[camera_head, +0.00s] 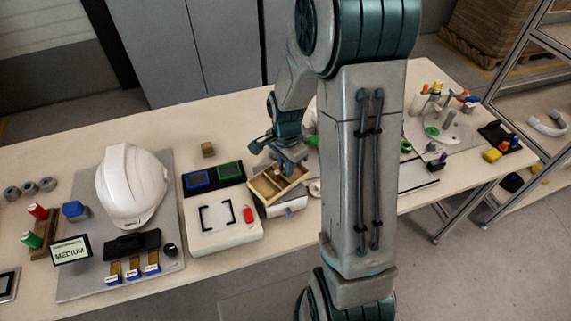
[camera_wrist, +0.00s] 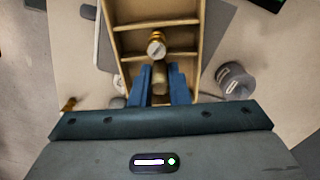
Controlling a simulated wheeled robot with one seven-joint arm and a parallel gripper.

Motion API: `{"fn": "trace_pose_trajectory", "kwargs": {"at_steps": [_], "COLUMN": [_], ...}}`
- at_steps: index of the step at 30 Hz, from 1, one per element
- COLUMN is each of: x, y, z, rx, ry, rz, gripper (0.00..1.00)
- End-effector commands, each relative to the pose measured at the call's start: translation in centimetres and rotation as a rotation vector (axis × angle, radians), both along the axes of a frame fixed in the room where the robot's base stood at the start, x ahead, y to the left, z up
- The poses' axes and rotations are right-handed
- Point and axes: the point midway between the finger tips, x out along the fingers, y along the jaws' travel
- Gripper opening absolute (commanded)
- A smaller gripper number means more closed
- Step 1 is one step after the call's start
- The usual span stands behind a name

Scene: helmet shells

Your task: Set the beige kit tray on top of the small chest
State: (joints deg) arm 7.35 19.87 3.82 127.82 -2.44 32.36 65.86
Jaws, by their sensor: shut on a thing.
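The beige kit tray (camera_head: 263,189) is an open tray with dividers, right of the table's middle in the head view. In the wrist view the tray (camera_wrist: 182,38) stretches ahead of the fingers. My gripper (camera_head: 287,166) points down at the tray's far part. In the wrist view my gripper (camera_wrist: 160,78) has its blue fingers closed around a short post at the tray's near end; the exact contact is partly hidden. A low white box (camera_head: 222,232) with black corner marks and a red piece stands left of the tray; it looks like the small chest.
A white object (camera_head: 290,206) shows under the tray's front edge. Blue and green bins (camera_head: 213,175) stand behind the white box. A white helmet shell (camera_head: 130,187) stands left. My arm hides the table's middle right.

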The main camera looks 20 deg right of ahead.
Motion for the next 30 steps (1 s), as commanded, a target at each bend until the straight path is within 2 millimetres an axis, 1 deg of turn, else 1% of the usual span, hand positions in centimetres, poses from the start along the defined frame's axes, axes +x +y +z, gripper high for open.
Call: {"fn": "trace_pose_trajectory", "kwargs": {"at_steps": [1,3,11,16,20,27,30], "x": [0.0,0.0,0.0,0.1,0.1,0.1,0.1], "y": [0.0,0.0,0.0,0.0,0.0,0.0,0.0], "z": [-0.1,-0.1,0.0,0.8,2.9,8.1,9.9], "rx": [0.000,0.000,0.000,0.000,-0.002,0.000,0.000], "ry": [0.000,0.000,0.000,-0.002,-0.006,-0.007,-0.005], "rz": [0.000,0.000,0.000,0.000,0.000,0.001,0.000], "gripper": [0.21,0.37,0.37,0.37,0.37,0.37,0.37]}}
